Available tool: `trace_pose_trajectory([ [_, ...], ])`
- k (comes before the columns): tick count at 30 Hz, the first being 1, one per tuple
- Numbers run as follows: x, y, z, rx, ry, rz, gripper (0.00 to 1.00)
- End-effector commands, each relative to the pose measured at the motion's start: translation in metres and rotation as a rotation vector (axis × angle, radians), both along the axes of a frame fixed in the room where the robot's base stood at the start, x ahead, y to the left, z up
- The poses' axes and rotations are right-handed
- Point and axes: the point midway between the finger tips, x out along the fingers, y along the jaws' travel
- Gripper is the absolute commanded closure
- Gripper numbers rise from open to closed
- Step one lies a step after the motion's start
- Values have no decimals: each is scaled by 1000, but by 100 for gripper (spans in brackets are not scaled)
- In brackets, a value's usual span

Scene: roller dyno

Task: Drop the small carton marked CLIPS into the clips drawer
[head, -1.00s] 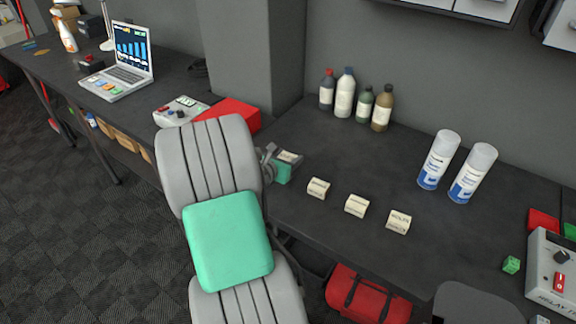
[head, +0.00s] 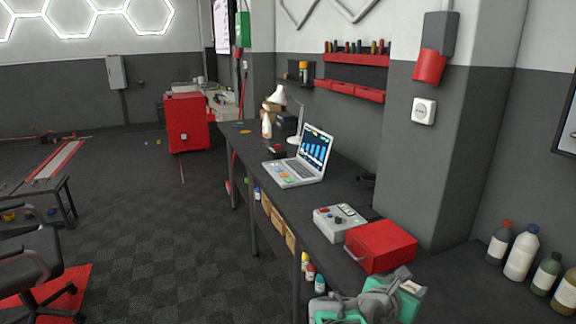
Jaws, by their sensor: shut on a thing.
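My gripper (head: 400,285) is at the bottom right of the head view, beside the bench front and just below the red case. It is shut on a small pale carton (head: 411,287), of which only a light, labelled patch shows. The print is too small to read, so I cannot confirm that it says CLIPS. Gripper parts hide the rest of it. I cannot make out a drawer marked for clips.
The dark bench (head: 325,190) bears a red case (head: 381,247), a grey control box (head: 340,222), a laptop (head: 302,158) and a lamp (head: 280,97). Tan bins (head: 278,220) sit beneath. Bottles (head: 522,252) stand right. A red cabinet (head: 187,122) stands back left; floor (head: 150,240) between is open.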

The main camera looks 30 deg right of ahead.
Motion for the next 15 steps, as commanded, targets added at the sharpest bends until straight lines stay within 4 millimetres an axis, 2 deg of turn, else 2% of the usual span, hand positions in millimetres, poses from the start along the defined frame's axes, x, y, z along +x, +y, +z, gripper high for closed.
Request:
trace_pose_trajectory([
  [1, 25, 10, 0, 1, 1, 62, 94],
  [5, 87, 46, -2, 0, 2, 221, 94],
  [8, 135, 88, -7, 1, 3, 357, 94],
  [11, 178, 140, -14, 2, 3, 500, 94],
  [12, 193, 164, -17, 2, 4, 559, 94],
  [14, 212, 201, -21, 0, 4, 645, 94],
  [15, 222, 226, -24, 0, 4, 702, 94],
])
